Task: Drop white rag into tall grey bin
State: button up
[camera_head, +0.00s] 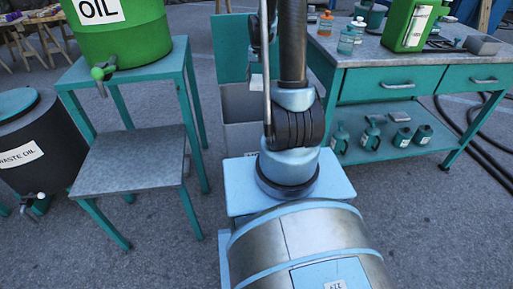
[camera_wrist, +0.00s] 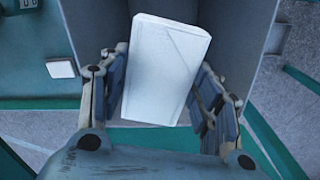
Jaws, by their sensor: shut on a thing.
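The white rag (camera_wrist: 168,62) looks like a folded, block-like bundle in the wrist view. My gripper (camera_wrist: 160,84) has one finger on each side of it and is shut on it. Behind and around the rag are the grey walls of what looks like the tall grey bin (camera_wrist: 228,35); I cannot tell whether the rag is above its opening or inside it. In the head view a tall grey box form (camera_head: 241,103) stands behind my arm, which hides part of it.
A green oil drum (camera_head: 118,35) stands on a teal stepped stand (camera_head: 130,158) at left, beside a dark waste oil drum (camera_head: 40,150). A teal workbench (camera_head: 385,80) with bottles and cans is at right. Grey floor lies between them.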

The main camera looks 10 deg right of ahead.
jog(key=shift+a+f, duration=0.1)
jog(key=shift+f, duration=0.9)
jog(key=o, duration=1.2)
jog(key=shift+r, duration=0.15)
notch_tip(320, 180, up, 12)
jog(key=shift+f, duration=0.2)
